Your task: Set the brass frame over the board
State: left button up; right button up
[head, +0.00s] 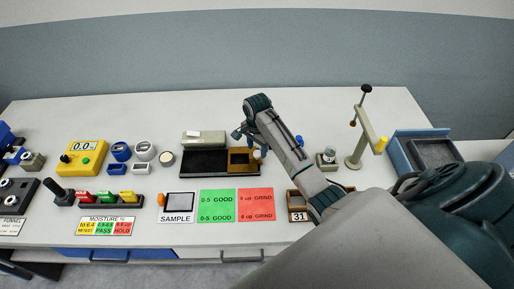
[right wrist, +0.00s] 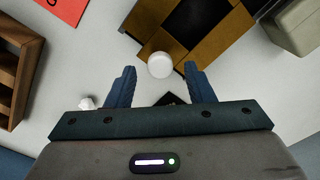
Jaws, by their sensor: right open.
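The brass frame (head: 243,157), a square golden-brown piece with a dark middle, sits at the right end of a long black board (head: 195,168). In the right wrist view the brass frame (right wrist: 208,52) shows from above, with a round white knob (right wrist: 160,65) at its edge. My right gripper (head: 250,135) is over the right end of the board. In the wrist view its two blue fingers (right wrist: 158,80) are open, one on each side of the white knob and apart from it. My left gripper is not in view.
A grey-green block (head: 204,140) stands at the board's back edge. Green and red cards (head: 217,205) lie in front. A wooden box (head: 296,200) marked 31, a small stand (head: 355,160) and a blue tray (head: 402,150) are to the right. A yellow meter (head: 83,158) is left.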

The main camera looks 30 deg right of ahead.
jog(key=shift+s+f, duration=0.1)
jog(key=shift+f, duration=0.7)
